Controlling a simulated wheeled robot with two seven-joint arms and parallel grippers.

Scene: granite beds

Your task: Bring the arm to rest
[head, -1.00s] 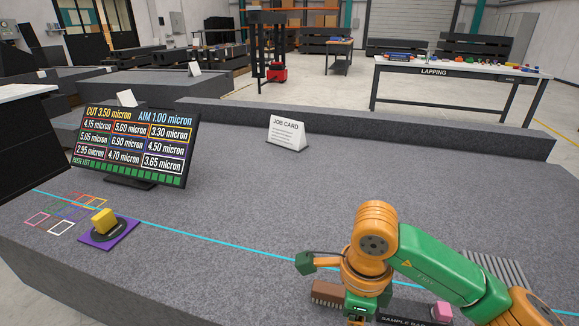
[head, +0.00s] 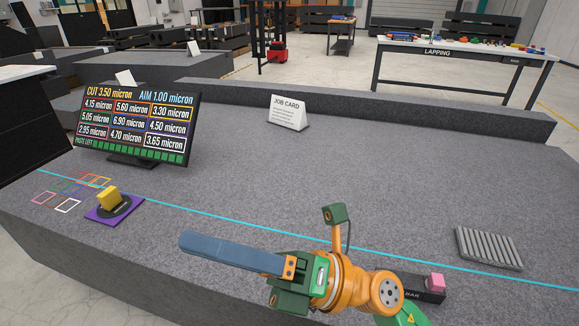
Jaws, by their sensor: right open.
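My right arm comes in from the bottom right. Its green and orange gripper (head: 190,243) reaches left over the front of the granite bed (head: 390,185). A long blue-grey finger points left and stands clear of everything around it. The jaws are open with nothing seen between them; the fingers overlap from this side. My left gripper is not in view.
A black bar (head: 432,296) with a pink block (head: 436,281) lies beside my arm. A ribbed grey plate (head: 488,248) lies right. A yellow block (head: 109,197) sits on a purple-based stand (head: 128,208) left. A display (head: 136,124) and job card (head: 288,113) stand behind. The middle is clear.

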